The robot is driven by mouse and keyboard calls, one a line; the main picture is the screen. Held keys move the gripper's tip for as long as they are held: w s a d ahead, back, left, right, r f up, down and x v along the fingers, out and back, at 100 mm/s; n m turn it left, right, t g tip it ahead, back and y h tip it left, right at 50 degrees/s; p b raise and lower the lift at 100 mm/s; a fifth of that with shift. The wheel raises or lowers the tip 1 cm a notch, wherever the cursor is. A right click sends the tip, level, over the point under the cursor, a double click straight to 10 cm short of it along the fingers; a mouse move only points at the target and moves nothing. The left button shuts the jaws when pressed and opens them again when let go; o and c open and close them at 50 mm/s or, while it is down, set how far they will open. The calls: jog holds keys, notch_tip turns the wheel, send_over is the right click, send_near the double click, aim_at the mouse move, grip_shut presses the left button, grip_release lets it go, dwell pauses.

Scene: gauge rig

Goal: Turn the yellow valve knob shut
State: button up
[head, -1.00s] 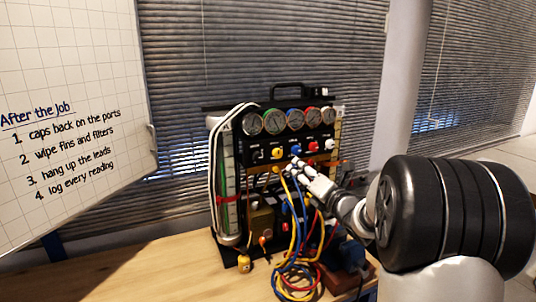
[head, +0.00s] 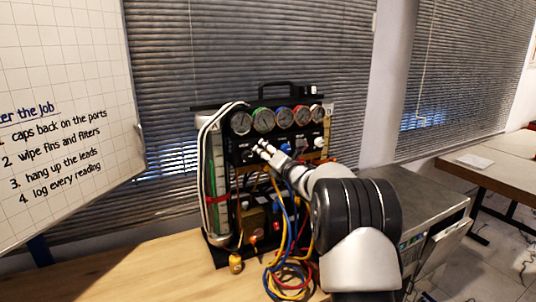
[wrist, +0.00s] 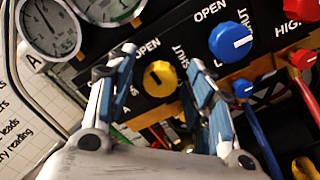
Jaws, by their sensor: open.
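The yellow valve knob (wrist: 160,78) sits on the black gauge panel (wrist: 110,40) in the wrist view, with OPEN printed at its upper left and SHUT at its right. My gripper (wrist: 160,64) is open, its two blue-padded fingers on either side of the knob. I cannot tell whether the fingers touch it. In the head view my gripper (head: 260,146) is at the left part of the panel's knob row and hides the yellow knob. The way the knob's pointer faces is unclear.
A blue knob (wrist: 231,42) stands close right of my right finger, with a red knob (wrist: 300,14) beyond. Hoses (head: 288,240) hang below the panel. Dial gauges (head: 263,120) line its top. A whiteboard (head: 70,110) stands at the left.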

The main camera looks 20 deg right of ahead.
jog(key=shift+c, duration=0.3)
jog(key=c, duration=1)
jog(key=shift+m, duration=0.3)
jog(key=m, duration=0.3)
jog(key=shift+m, duration=0.4)
jog(key=m+p, duration=0.1)
jog(key=m, duration=0.3)
jog(key=shift+p, duration=0.4)
jog(key=m+p, duration=0.2)
jog(key=m, duration=0.3)
jog(key=shift+m+p, duration=1)
jog(key=shift+m, duration=1.2)
